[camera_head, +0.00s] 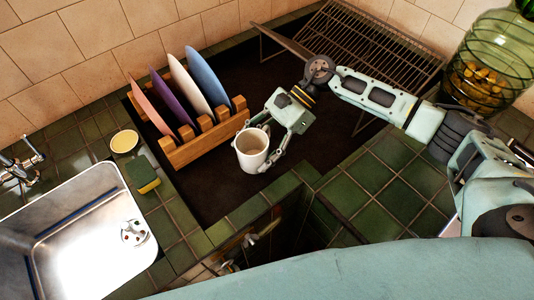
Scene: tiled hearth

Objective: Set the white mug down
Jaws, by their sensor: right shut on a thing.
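The white mug (252,158) is upright, with its open top showing and nothing seen inside. My right gripper (268,148) is shut on it, with fingers at its right and upper side. The mug is in front of the wooden rack's right end, over the dark mat (205,200). I cannot tell whether its base touches the mat. My left gripper is not in view.
A wooden rack (205,143) holds several coloured plates. A wire rack (370,50) and a green glass jar (490,65) stand behind my right arm. A steel sink (75,235), sponge (142,174) and yellow dish (124,141) are left. Green-tiled counter edge lies in front.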

